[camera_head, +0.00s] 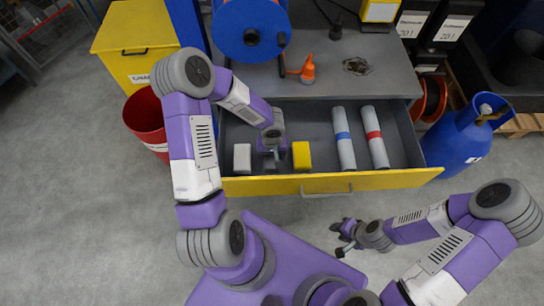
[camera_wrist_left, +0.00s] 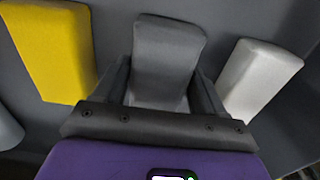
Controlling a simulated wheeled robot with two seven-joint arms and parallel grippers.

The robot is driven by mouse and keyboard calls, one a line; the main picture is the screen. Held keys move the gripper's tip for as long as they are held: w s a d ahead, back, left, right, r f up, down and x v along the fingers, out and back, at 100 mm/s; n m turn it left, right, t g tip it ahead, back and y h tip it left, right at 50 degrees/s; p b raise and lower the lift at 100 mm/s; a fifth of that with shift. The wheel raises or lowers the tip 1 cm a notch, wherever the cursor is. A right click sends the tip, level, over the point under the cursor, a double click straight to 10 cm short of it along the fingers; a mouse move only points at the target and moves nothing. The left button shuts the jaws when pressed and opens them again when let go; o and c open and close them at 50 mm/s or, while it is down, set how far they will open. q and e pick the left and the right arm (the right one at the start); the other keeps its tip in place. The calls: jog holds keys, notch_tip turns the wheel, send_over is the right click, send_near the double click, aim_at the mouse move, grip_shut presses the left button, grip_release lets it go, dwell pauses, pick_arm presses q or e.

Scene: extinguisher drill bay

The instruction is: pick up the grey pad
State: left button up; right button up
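The grey pad (camera_wrist_left: 168,50) sits between the fingers of my left gripper (camera_wrist_left: 164,75) in the left wrist view, with a finger against each side and no clear gap. In the head view my left gripper (camera_head: 271,155) reaches down into the open drawer (camera_head: 310,183), between a white pad (camera_head: 242,158) and a yellow pad (camera_head: 301,155). The gripper mostly hides the grey pad there. I cannot tell whether the pad is raised off the drawer floor. My right gripper (camera_head: 340,239) is open and empty, above the floor in front of the drawer.
Two rolls, one with a blue band (camera_head: 344,137) and one with a red band (camera_head: 375,137), lie in the drawer's right part. A blue reel (camera_head: 250,35) and an orange bottle (camera_head: 308,70) stand on top. A red bin (camera_head: 146,120) and a blue cylinder (camera_head: 462,138) flank the drawer.

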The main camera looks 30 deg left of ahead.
pick_arm(q)
jog(key=shift+c, duration=1.3)
jog(key=shift+r, duration=0.1)
notch_tip(320, 180, up, 10)
jog(key=p, duration=0.4)
